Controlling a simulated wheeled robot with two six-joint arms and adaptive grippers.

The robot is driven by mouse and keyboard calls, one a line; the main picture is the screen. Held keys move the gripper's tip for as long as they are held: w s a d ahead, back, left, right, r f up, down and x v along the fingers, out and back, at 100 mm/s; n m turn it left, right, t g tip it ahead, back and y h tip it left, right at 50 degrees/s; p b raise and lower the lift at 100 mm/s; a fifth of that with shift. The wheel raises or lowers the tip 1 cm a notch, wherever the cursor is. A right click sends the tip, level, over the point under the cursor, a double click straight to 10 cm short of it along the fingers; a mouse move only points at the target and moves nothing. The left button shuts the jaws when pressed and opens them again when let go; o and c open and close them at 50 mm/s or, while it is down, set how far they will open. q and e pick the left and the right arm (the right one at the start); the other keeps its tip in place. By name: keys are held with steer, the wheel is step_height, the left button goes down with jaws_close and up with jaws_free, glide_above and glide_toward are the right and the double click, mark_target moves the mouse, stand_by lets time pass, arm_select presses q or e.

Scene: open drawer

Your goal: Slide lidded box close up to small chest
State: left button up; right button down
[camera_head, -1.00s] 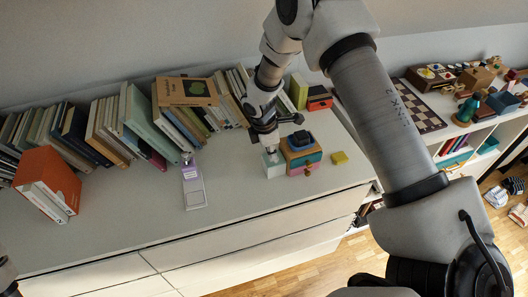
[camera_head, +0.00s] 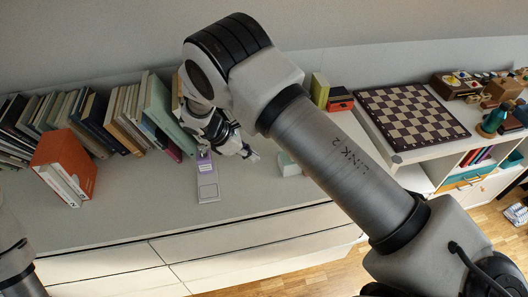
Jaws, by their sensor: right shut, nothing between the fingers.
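A small pale box (camera_head: 289,164), which looks like the lidded box, stands on the white cabinet top, partly covered by my right arm. The small chest is hidden behind that arm in this view. My right gripper (camera_head: 251,155) is shut and empty, left of the pale box and apart from it, with a gap of bare surface between. Only links of my left arm show at the lower left edge; its gripper is out of view.
A flat grey holder with a purple label (camera_head: 207,180) lies left of the right gripper. An orange box file (camera_head: 65,165) and a row of leaning books (camera_head: 120,120) stand behind and left. A chessboard (camera_head: 412,120) lies on the right shelf. The cabinet's front middle is clear.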

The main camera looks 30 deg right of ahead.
steer(key=s+d+p, duration=0.1)
steer(key=d, duration=0.6)
steer(key=s+d+p, duration=0.1)
steer(key=d, duration=0.2)
steer(key=shift+s+d+r+p, duration=0.1)
steer(key=shift+s+d+p, duration=0.15)
steer(key=shift+s+p, duration=0.1)
steer(key=shift+x, duration=0.9)
steer(key=shift+a+f, duration=0.15)
steer(key=shift+f, duration=0.1)
steer(key=shift+s+a+r, duration=0.1)
steer(key=shift+a, duration=0.05)
